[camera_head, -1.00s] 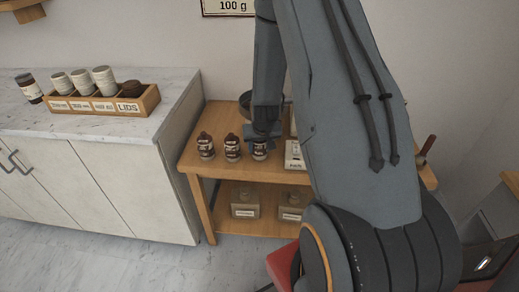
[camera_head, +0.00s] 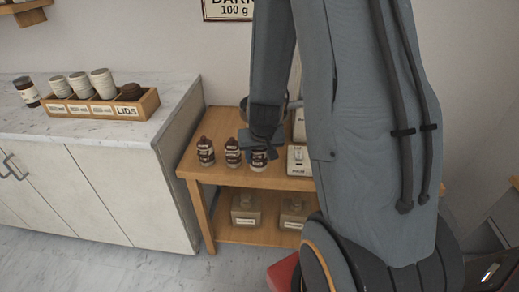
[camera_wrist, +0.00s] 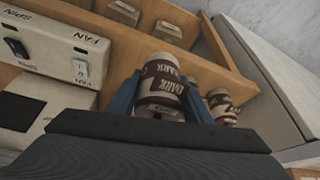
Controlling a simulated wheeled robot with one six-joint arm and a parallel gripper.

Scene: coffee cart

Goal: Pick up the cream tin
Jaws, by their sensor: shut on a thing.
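My gripper (camera_head: 260,143) is shut on a cream tin (camera_wrist: 160,84) with brown bands reading DARK. In the wrist view one blue-grey finger lies on each side of it. In the head view the tin (camera_head: 258,158) shows below my gripper, upright at the right end of a row on the wooden shelf unit. I cannot tell whether its base touches the top. Two more brown-and-cream bottles or tins stand to its left, a middle one (camera_head: 232,152) and a left one (camera_head: 205,151).
A white switch box (camera_head: 299,160) stands close to the right of the held tin. Square labelled containers (camera_head: 246,211) sit on the lower shelf. A marble counter (camera_head: 105,128) at left carries a wooden cup holder (camera_head: 149,103). My arm hides the shelf's right part.

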